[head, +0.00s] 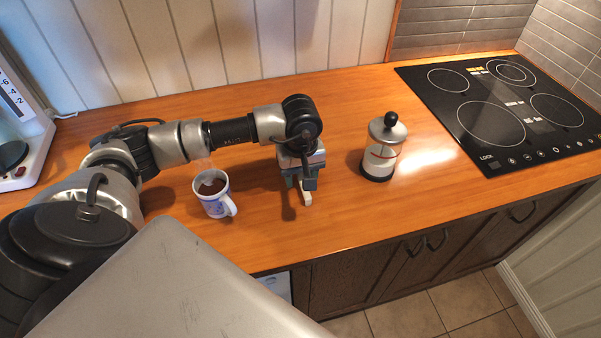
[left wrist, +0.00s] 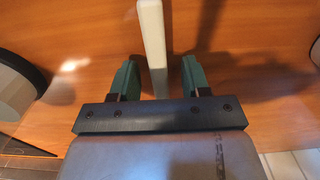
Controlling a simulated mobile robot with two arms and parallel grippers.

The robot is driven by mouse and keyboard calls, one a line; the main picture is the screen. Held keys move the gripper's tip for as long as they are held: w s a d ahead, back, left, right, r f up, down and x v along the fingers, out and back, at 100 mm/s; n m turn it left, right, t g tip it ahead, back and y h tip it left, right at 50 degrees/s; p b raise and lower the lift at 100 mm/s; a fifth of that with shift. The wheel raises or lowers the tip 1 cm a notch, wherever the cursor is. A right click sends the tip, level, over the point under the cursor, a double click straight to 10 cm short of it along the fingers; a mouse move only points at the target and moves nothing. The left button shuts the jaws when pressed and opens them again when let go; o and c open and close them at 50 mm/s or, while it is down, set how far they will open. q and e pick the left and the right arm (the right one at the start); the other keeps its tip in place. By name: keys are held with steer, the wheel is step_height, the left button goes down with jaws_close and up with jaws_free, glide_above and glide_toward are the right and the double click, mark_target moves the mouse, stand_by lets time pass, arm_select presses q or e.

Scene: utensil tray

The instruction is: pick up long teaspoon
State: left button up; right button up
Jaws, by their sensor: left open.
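A pale, long, narrow bar, which appears to be the long teaspoon (head: 307,197), is by the wooden counter below my left gripper (head: 300,183). In the left wrist view the pale bar (left wrist: 152,40) runs between the two green fingers of my left gripper (left wrist: 160,68). The fingers are open, with a gap on each side of the bar. Only part of the bar shows; its bowl cannot be made out, and I cannot tell whether it lies flat. My right gripper is not in view.
A mug with dark drink (head: 214,194) stands left of my left gripper, close to my forearm. A French press (head: 383,148) stands to the right. A black cooktop (head: 505,110) is farther right. The counter (head: 330,215) is clear toward its front edge.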

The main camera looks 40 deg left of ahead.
arm_select(q)
jaws_close()
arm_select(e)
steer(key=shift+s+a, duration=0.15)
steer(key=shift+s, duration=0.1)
arm_select(q)
steer(key=shift+r, duration=0.1)
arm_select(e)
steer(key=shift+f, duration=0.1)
